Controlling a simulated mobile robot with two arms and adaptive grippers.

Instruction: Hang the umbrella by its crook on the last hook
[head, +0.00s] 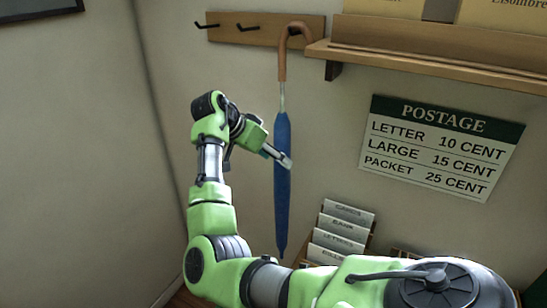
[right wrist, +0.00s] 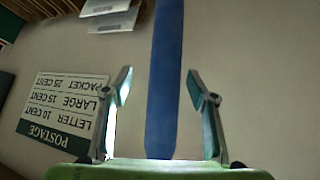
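The umbrella (head: 282,180) has a blue furled canopy and a brown crook. It is upright, tip down, against the wall, with its crook in front of the right end of the wooden hook rail (head: 225,34). Two dark hooks show left of the crook; any hook behind the crook is hidden, so I cannot tell what bears it. My right gripper (head: 284,160) is at the upper part of the canopy. In the right wrist view, its fingers (right wrist: 162,88) are apart, with gaps on both sides of the blue canopy (right wrist: 165,75). My left gripper is out of view.
A wooden shelf (head: 430,60) juts out just right of the crook. A postage sign (head: 440,145) is on the wall to the right. A rack of labelled cards (head: 341,232) stands at the lower right.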

